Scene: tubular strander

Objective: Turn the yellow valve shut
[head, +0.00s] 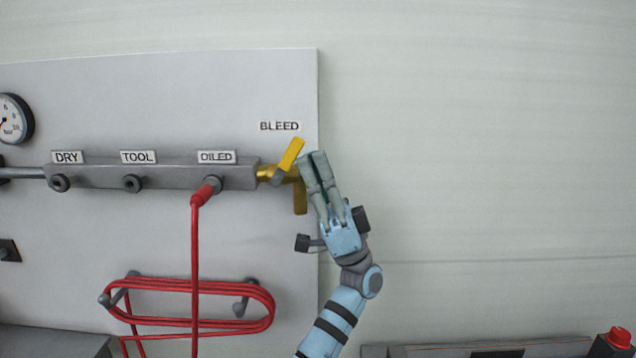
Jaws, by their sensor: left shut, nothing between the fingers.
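The yellow valve handle (291,154) sits on a brass valve body (268,174) at the right end of the grey manifold, under the BLEED label (279,126). The handle is tilted, pointing up and to the right. A brass outlet (300,198) points down below it. My left gripper (313,156) is shut and empty, its fingertips just right of the handle. I cannot tell whether they touch it. My fingers hide the right side of the valve. My right gripper is not in view.
The grey manifold (105,176) carries DRY, TOOL and OILED ports. A red hose (194,260) hangs from the OILED port, with more hose coiled on hooks (240,308). A gauge (14,118) is at far left. A red button (620,337) is at lower right. The wall right of the panel is bare.

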